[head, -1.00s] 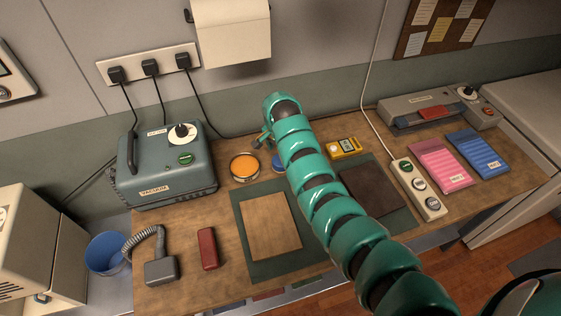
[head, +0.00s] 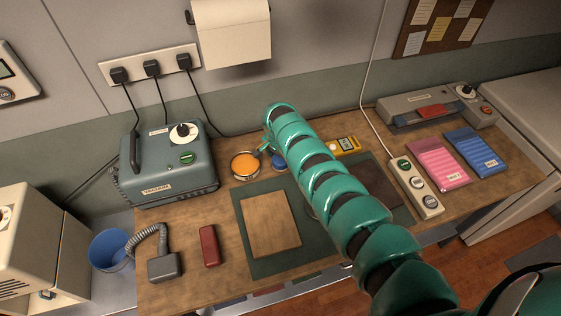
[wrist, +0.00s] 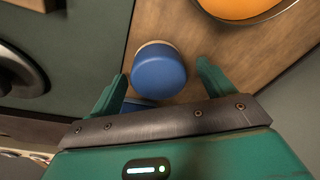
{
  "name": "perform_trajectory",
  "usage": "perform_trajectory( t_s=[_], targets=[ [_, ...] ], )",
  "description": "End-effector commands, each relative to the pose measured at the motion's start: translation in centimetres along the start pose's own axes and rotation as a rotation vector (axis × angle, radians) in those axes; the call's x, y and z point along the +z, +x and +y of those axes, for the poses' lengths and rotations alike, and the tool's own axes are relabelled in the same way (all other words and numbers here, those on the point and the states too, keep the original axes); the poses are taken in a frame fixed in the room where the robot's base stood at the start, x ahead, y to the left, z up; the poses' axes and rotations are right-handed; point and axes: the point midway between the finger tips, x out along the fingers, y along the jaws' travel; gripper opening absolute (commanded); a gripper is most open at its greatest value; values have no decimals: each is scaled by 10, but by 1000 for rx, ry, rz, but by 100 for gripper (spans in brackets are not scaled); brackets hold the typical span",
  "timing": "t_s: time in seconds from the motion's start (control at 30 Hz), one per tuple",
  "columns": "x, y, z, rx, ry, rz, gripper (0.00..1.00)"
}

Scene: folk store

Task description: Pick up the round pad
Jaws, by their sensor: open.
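A round blue piece with a pale layer along its far edge (wrist: 158,72), which looks like the round pad, stands on the wooden bench. In the head view it is a small blue patch (head: 278,162) right of the orange tin, partly hidden by my arm. My gripper (wrist: 160,77) is open, with one finger on each side of the blue piece in the wrist view. I see no clear contact. More blue shows lower down between the fingers, partly covered by the gripper body.
A round tin with an orange disc (head: 245,165) is close to the gripper; its orange top (wrist: 238,5) shows at the wrist view's edge. A vacuum unit (head: 168,168) stands left. A green mat (head: 255,250) lies nearer, with a dark round thing (wrist: 18,75) on it.

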Motion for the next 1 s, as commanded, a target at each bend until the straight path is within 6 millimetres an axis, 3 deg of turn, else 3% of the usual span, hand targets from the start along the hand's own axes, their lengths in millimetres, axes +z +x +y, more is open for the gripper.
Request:
perform_trajectory(
  t_s=[0.33, 0.6, 0.67, 1.0],
  targets=[
    [1, 3, 1, 2, 0, -3, 81],
    [1, 3, 1, 2, 0, -3, 32],
    [1, 3, 1, 2, 0, -3, 29],
    [0, 0, 0, 0, 0, -1, 28]
  ],
)
